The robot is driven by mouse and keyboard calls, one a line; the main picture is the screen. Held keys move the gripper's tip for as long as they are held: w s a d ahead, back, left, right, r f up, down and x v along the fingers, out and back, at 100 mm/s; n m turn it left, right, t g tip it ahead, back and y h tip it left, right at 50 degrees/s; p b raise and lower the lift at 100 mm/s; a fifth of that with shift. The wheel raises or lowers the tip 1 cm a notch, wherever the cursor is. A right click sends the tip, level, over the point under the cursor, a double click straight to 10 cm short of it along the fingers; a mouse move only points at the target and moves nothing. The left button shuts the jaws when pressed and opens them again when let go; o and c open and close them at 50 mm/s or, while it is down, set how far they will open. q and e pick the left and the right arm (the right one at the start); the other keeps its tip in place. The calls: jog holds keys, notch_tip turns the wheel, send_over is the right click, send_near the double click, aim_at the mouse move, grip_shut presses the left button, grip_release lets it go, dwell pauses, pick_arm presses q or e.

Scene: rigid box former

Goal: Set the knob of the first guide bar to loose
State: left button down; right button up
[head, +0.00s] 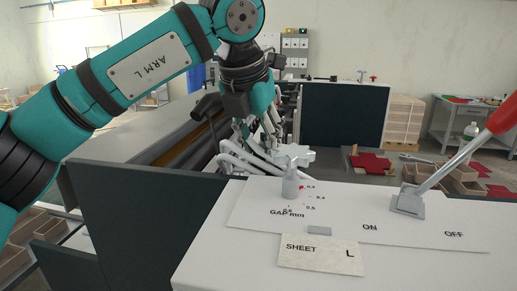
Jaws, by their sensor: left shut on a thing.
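My left gripper (262,158) reaches down from its teal arm, just behind the white control panel. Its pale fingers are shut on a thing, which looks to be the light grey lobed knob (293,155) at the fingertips. The fingers and the panel hide part of this contact and the knob's stem. The guide bar itself cannot be told apart clearly behind the gripper, and the knob's loose or tight setting cannot be read. My right gripper is out of view.
The white panel (400,232) carries a grey gap dial (290,186), a red-handled lever (450,165) by the ON mark, and a card (320,256) reading SHEET L. A dark machine panel (343,118) stands behind. Red box blanks (370,163) lie at the right.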

pick_arm(q)
jog(key=shift+n, duration=0.6)
jog(key=shift+y, duration=0.3)
jog(key=c, duration=1.1)
grip_release()
jog(key=shift+o, duration=0.5)
